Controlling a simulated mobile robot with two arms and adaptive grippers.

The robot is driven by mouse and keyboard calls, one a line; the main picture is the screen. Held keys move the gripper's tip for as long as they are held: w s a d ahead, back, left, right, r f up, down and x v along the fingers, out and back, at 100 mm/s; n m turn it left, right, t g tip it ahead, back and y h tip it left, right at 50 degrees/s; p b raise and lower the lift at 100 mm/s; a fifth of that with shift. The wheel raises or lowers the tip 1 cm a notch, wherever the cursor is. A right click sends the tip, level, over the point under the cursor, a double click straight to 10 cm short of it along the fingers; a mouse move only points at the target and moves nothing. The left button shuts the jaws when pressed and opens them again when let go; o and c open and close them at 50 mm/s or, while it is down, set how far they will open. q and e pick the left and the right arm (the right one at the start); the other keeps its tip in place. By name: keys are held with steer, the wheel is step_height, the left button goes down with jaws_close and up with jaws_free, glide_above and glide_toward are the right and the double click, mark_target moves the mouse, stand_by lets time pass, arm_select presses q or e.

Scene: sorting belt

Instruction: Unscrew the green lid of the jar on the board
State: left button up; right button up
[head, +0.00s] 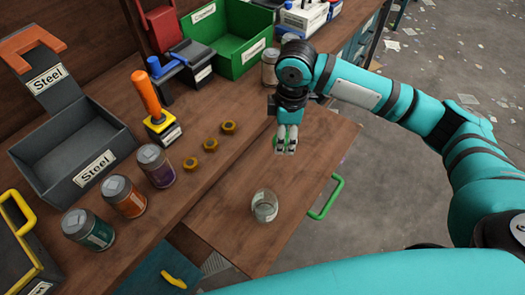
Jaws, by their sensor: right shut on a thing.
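A clear glass jar (265,207) stands upright on the wooden board (225,228). No green lid shows on its top. My right gripper (286,149) points down over the far part of the board, beyond the jar and apart from it. Its fingers are shut on a small green thing (287,133), which looks like the green lid, though the fingers hide most of it. My left gripper is not in view.
A green handle (326,198) sticks out at the board's right edge. Left of the board are three brass nuts (210,143), several labelled cans (156,166), an orange-handled tool (147,96) and a grey Steel bin (75,135). A green crate (228,40) stands behind.

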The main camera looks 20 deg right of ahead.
steer(key=w+f+n+p, duration=0.1)
steer(key=f+n, duration=0.2)
steer(key=f, duration=0.1)
steer(key=w+f+n, duration=0.2)
steer(key=f+n, duration=0.2)
steer(key=w+f+n+p, duration=0.1)
steer(key=w+f+n, duration=0.1)
steer(key=f+n, duration=0.1)
steer(key=shift+d+f+n+p, duration=0.1)
steer(key=shift+f+n+p, duration=0.3)
steer(key=shift+n, duration=0.1)
steer(key=o, duration=1.3)
steer(key=shift+f, duration=0.15)
step_height(320, 180, up, 12)
steer(key=shift+r, duration=0.2)
